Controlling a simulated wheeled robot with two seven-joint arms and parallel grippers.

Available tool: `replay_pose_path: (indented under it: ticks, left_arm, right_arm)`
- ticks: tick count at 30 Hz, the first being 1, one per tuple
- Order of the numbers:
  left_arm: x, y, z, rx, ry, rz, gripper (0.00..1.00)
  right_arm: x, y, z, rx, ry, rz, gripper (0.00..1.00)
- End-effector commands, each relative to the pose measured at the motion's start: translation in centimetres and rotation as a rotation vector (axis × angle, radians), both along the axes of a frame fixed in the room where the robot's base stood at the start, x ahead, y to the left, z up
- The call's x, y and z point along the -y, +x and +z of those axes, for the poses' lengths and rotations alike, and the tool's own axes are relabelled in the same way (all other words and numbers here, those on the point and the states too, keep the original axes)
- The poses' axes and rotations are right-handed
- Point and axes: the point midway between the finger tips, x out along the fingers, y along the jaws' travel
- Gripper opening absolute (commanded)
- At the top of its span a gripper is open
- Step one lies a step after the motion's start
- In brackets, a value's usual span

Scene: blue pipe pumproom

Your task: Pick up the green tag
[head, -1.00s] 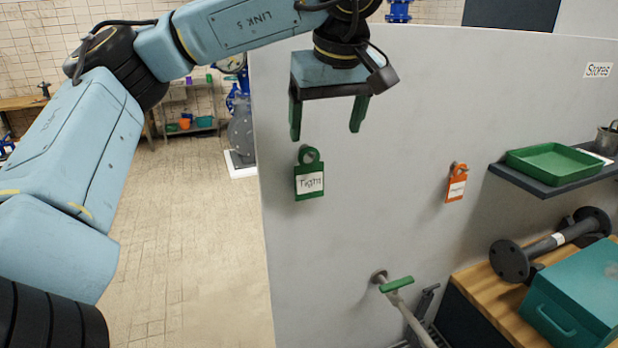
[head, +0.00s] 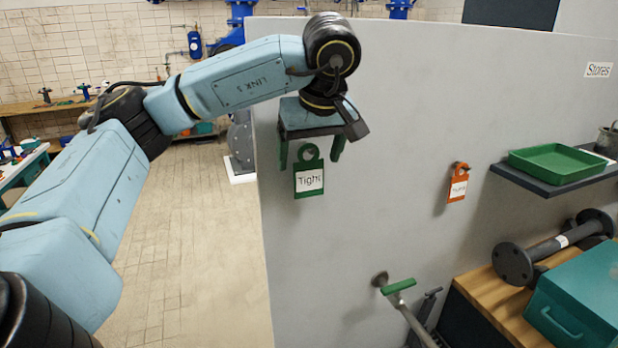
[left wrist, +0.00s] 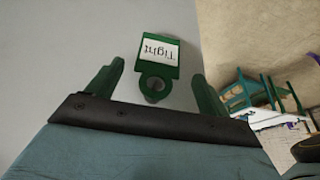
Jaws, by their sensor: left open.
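The green tag (head: 309,181) hangs by its ring from a peg on the grey wall panel and has a white label reading "Tight". My left gripper (head: 310,160) is open, pointing down, with its fingers on either side of the tag's ring in the head view. In the left wrist view the tag (left wrist: 159,57) shows upside down between and beyond the two open fingers (left wrist: 158,80). I see a gap on each side, and no finger appears to touch it. My right gripper is not in view.
An orange tag (head: 457,187) hangs on the same panel (head: 380,120) to the right. A green tray (head: 556,161) sits on a shelf at right. A green-handled pipe (head: 398,287) sticks out below. The panel around the green tag is clear.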

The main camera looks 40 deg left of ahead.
Motion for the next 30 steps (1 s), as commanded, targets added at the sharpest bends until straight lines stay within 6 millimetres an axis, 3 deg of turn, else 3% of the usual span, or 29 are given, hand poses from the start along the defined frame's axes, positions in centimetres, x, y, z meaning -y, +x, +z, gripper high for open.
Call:
replay_pose_path:
  ticks: [6,15,26,30]
  left_arm:
    - [-1.0,0.7,-2.8,-0.003,-0.001,0.001,0.8]
    - [-1.1,0.8,-3.4,0.0,-0.001,0.0,0.8]
    - [-1.1,0.8,-3.3,-0.001,-0.002,0.0,0.33]
    - [-1.1,0.8,-3.3,-0.001,-0.002,0.0,0.32]
  right_arm:
    - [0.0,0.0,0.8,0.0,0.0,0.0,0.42]
    - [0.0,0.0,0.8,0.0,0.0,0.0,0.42]
    - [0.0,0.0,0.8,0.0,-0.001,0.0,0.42]
    - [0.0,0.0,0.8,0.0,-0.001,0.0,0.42]
